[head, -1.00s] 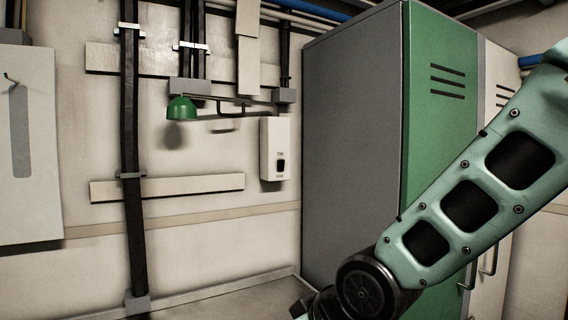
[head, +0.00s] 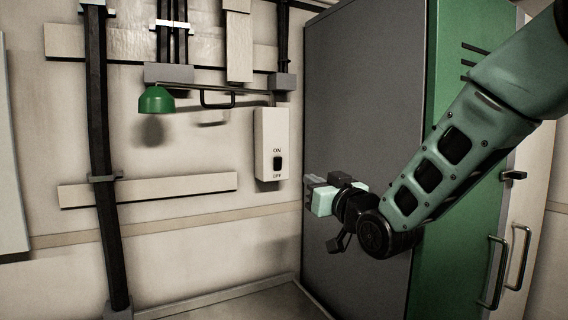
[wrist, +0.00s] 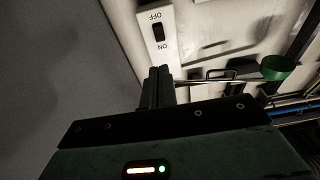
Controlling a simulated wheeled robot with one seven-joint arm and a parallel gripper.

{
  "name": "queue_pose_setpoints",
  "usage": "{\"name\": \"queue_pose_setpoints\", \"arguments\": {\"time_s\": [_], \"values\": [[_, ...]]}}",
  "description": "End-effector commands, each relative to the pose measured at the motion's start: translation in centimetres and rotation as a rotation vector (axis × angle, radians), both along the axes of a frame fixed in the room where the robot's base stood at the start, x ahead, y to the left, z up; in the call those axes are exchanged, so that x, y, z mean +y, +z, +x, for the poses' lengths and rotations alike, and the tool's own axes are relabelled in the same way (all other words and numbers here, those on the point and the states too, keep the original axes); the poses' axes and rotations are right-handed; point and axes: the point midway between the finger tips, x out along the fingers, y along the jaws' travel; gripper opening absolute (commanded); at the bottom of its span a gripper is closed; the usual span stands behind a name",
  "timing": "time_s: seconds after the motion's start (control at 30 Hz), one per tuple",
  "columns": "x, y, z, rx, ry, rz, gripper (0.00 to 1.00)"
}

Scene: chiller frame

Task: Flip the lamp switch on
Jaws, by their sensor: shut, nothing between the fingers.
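The lamp switch is a black rocker (head: 277,164) on a white wall box (head: 265,135), with ON printed above it and OFF below. The rocker also shows in the wrist view (wrist: 158,33), where the box appears upside down. The green lamp (head: 156,99) hangs from a wall arm to the left of the box, and it looks unlit. My gripper (head: 308,182) is to the right of and a little below the switch box, in front of the grey cabinet side. In the wrist view its fingers (wrist: 158,72) are together, empty and apart from the switch.
The tall grey and green cabinet (head: 365,90) stands close on the right, behind my arm. A black vertical pipe (head: 103,170) and a pale wall rail (head: 145,190) are to the left. The space in front of the switch box looks clear.

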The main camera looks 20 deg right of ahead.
Motion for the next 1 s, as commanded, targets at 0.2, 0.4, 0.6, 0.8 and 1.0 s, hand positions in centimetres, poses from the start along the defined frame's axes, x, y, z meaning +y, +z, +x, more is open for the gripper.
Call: {"name": "queue_pose_setpoints", "arguments": {"time_s": [0.2,0.4,0.6,0.8,1.0], "values": [[0.1,0.1,0.2,0.001,0.001,0.000,0.00],[0.5,0.6,2.4,0.003,0.001,-0.001,0.00],[1.3,1.4,6.4,0.003,0.001,-0.001,0.00],[2.1,1.9,10.2,0.004,0.001,-0.002,0.00],[2.6,2.3,12.7,0.003,0.001,-0.001,0.00]]}}
